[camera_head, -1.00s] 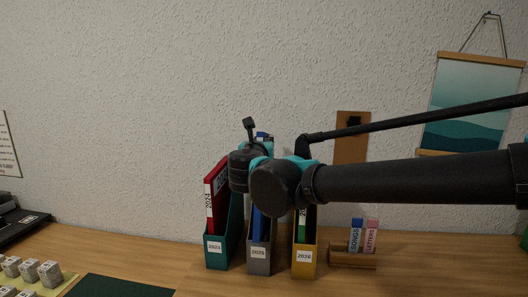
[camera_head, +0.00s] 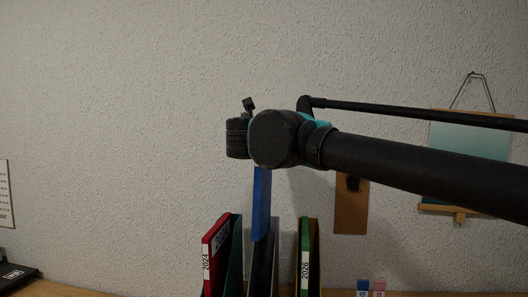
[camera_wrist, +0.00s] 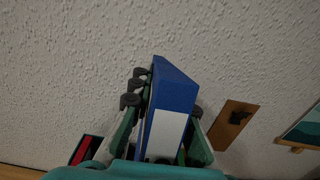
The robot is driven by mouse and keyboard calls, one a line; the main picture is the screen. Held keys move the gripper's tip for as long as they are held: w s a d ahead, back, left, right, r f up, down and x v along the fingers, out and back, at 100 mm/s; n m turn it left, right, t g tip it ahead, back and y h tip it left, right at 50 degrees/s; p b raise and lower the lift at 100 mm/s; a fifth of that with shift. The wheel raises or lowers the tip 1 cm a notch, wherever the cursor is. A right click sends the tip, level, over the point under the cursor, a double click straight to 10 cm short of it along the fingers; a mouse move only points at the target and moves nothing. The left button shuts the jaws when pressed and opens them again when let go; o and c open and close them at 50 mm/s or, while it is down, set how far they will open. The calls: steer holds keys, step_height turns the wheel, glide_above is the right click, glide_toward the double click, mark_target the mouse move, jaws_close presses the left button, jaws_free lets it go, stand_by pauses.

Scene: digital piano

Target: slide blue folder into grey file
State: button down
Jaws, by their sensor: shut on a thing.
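The blue folder (camera_head: 261,204) is upright in the head view, below my wrist and above the grey file (camera_head: 275,255). Its lower end is at about the level of the file's top; I cannot tell whether any of it is inside. My gripper (camera_wrist: 167,102) is shut on the blue folder, with fingers on both sides of it in the wrist view. The folder's blue cover and white label (camera_wrist: 166,134) face that camera. In the head view, my wrist hides the fingers and the folder's top.
A red folder (camera_head: 212,248) stands in the teal file (camera_head: 236,255) to the left. A green folder (camera_head: 305,250) stands in the yellow file (camera_head: 316,260) to the right. A brown board (camera_head: 351,210) hangs on the wall behind.

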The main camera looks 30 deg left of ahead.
steer(key=shift+r, duration=0.3)
steer(key=v, duration=2.4)
stand_by(0.6)
steer(key=shift+a, duration=0.1)
